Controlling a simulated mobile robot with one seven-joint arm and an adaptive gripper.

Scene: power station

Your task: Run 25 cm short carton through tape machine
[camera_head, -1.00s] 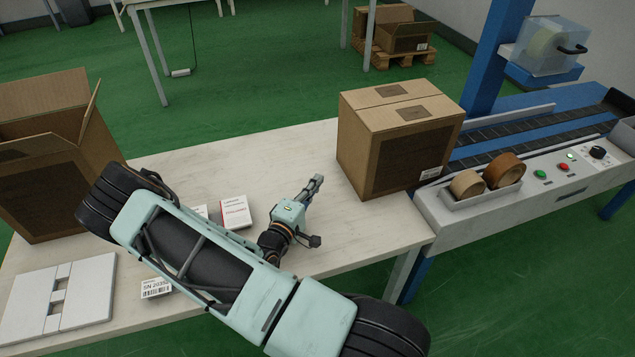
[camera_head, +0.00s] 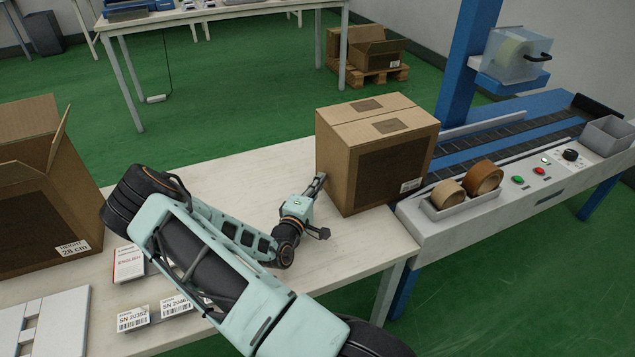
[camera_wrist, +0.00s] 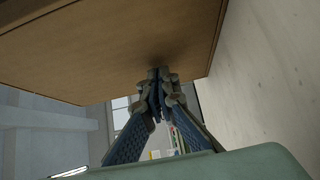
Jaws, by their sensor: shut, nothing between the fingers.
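A closed brown carton (camera_head: 375,152) stands upright on the right end of the pale table, beside the infeed of the tape machine (camera_head: 520,135). Its top flaps are folded down. My gripper (camera_head: 320,180) is shut and empty at the carton's left face, low down. In the wrist view the closed fingertips (camera_wrist: 157,72) are at the carton's side (camera_wrist: 110,45) and seem to touch it. An open carton (camera_head: 40,190) labelled "HEIGHT 28 cm" stands at the left end of the table.
The machine's panel has a green button (camera_head: 517,181), a red button (camera_head: 539,171) and a black knob (camera_head: 571,155). Tape rolls (camera_head: 467,184) sit in a tray near the infeed. Label cards (camera_head: 133,318) and a red-white box (camera_head: 128,264) lie left of my arm.

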